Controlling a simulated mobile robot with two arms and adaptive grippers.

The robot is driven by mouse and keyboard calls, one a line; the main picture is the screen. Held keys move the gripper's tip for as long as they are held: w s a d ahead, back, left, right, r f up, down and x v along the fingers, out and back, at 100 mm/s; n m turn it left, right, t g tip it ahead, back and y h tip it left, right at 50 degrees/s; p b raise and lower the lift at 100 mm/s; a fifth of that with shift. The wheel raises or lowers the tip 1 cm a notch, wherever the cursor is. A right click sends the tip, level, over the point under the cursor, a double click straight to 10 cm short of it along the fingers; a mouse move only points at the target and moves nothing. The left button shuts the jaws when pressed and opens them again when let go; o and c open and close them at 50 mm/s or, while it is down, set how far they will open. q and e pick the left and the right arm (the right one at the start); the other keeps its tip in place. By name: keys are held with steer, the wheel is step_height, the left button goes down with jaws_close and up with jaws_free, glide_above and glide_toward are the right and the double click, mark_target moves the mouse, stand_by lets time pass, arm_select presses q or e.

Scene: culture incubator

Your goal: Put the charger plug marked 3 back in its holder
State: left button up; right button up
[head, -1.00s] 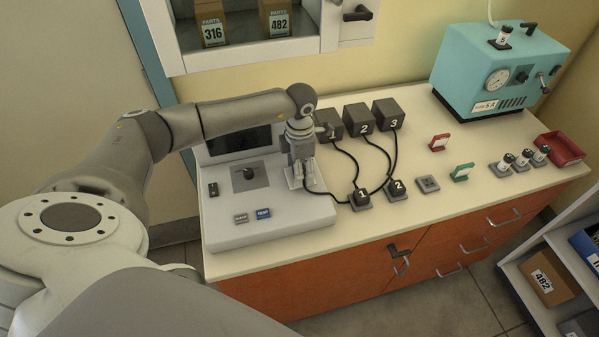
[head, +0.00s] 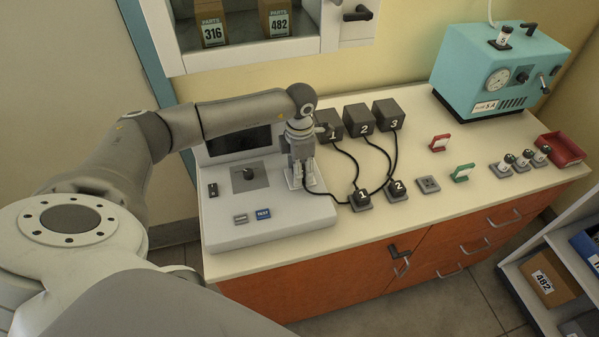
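My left gripper (head: 303,180) points down over the right part of the white device (head: 270,236), at a pale plate there. A black cable (head: 328,196) runs from the fingertips behind plugs 1 and 2 and up toward the charger box marked 3 (head: 388,114). The plug marked 3 is not clearly visible; the fingers hide the cable's end, and I cannot tell whether they grip it. Plug 1 (head: 361,197) and plug 2 (head: 398,189) sit in grey holders. The grey holder (head: 428,184) to their right is empty. My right gripper is not in view.
Charger boxes 1 (head: 330,125) and 2 (head: 358,119) stand at the wall. A red stand (head: 439,143), a green stand (head: 461,173), several vials (head: 523,160), a red tray (head: 562,149) and a teal machine (head: 497,75) stand to the right. The counter's front strip is clear.

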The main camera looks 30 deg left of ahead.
arm_select(q)
jaws_close()
steer(key=shift+r, duration=0.1)
steer(key=shift+r, duration=0.1)
steer(key=shift+r+p, duration=1.65)
steer(key=shift+r, duration=1.15)
